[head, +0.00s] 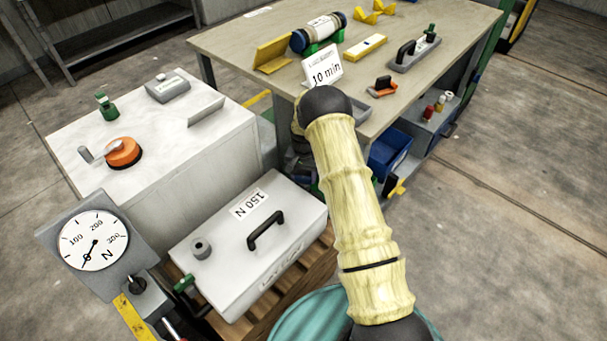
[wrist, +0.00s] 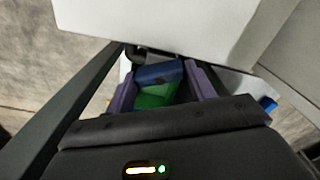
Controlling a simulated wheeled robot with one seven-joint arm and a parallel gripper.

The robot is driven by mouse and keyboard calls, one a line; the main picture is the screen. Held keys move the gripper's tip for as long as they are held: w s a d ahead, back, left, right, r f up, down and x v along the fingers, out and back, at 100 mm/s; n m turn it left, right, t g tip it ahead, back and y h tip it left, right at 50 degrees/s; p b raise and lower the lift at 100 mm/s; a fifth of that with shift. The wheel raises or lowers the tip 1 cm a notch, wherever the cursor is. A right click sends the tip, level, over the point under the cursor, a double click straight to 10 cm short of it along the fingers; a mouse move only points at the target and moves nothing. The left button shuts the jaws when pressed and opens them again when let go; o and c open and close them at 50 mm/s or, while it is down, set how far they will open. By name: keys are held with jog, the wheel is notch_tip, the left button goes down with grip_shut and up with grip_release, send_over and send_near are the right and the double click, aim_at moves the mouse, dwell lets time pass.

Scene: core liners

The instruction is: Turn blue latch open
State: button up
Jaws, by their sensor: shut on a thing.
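The blue latch (wrist: 157,72) shows in the wrist view as a dark blue block with a green part (wrist: 155,96) just below it in the picture. My gripper (wrist: 163,83) has its purple fingers on the left and right of these parts and is shut on them. The far end of the latch and its mounting are hidden. In the head view my yellow-sleeved arm reaches down past the table's near corner, and it hides the latch and most of the gripper.
A white cabinet (head: 235,150) stands left of my arm. A lidded box (head: 220,275) marked 150 N and a dial gauge (head: 92,240) are at front left. The workbench (head: 440,70) and a blue bin (head: 390,153) are close on the right. Open floor lies far right.

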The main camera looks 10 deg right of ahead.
aim_at(304, 177)
jog(key=m, duration=0.5)
jog(key=shift+p, duration=0.3)
dwell(0.4)
jog(key=o, duration=1)
notch_tip(304, 177, up, 17)
jog(key=shift+r+p, duration=0.2)
jog(key=shift+p, duration=0.45)
